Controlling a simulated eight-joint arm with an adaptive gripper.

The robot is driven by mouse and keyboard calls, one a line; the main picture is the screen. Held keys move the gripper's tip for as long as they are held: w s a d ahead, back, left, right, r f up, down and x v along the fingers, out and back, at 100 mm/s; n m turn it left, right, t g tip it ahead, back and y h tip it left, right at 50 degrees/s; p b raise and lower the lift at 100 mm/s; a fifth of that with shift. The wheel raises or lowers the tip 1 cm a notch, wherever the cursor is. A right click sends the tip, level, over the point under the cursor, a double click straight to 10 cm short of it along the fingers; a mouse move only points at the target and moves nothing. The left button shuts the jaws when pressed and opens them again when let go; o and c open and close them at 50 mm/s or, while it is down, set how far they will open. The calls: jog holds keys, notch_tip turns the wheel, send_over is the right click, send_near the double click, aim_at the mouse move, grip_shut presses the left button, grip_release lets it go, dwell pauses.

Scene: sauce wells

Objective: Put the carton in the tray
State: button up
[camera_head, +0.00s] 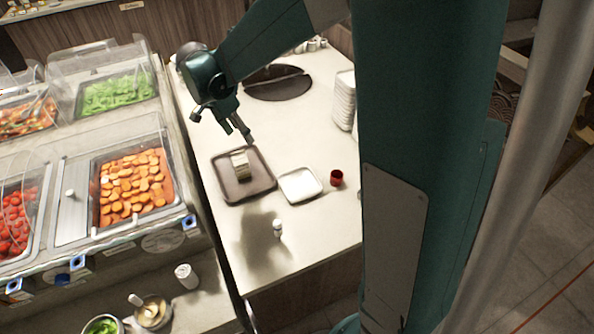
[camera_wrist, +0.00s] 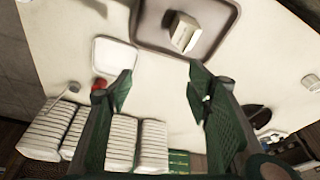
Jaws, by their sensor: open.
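The carton (camera_head: 240,166), a small pale box, sits inside the brown square tray (camera_head: 232,196) on the white counter. In the wrist view the carton (camera_wrist: 184,33) lies on the dark floor of the tray (camera_wrist: 214,22), with nothing gripping it. My gripper (camera_head: 238,128) is above the counter, just beyond the tray's far edge and apart from the carton. In the wrist view my gripper (camera_wrist: 160,88) has its two fingers spread wide, with only bare counter between them.
A square white plate (camera_head: 300,185) lies right of the tray, with a red cup (camera_head: 336,178) beside it. A white shaker (camera_head: 278,229) stands nearer the front. Stacked white dishes (camera_head: 344,98) and a dark round inset (camera_head: 278,84) are farther back. Food wells (camera_head: 133,187) line the left.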

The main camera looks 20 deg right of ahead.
jog(key=s+d+r+n+t+y, duration=0.1)
jog(key=s+d+r+n+t, duration=0.1)
jog(key=s, duration=0.8)
jog(key=s+d+r+n+t+y, duration=0.1)
jog(key=s+d+r+n+t, duration=0.1)
jog(key=s+r+n, duration=0.2)
jog(key=s+d+r+n+t+y, duration=0.1)
jog(key=s+n, duration=0.7)
jog(key=s, duration=0.9)
notch_tip(320, 180, up, 2)
jog(key=shift+d+r+t, duration=0.1)
jog(key=shift+d+t, duration=0.4)
jog(key=shift+d, duration=0.05)
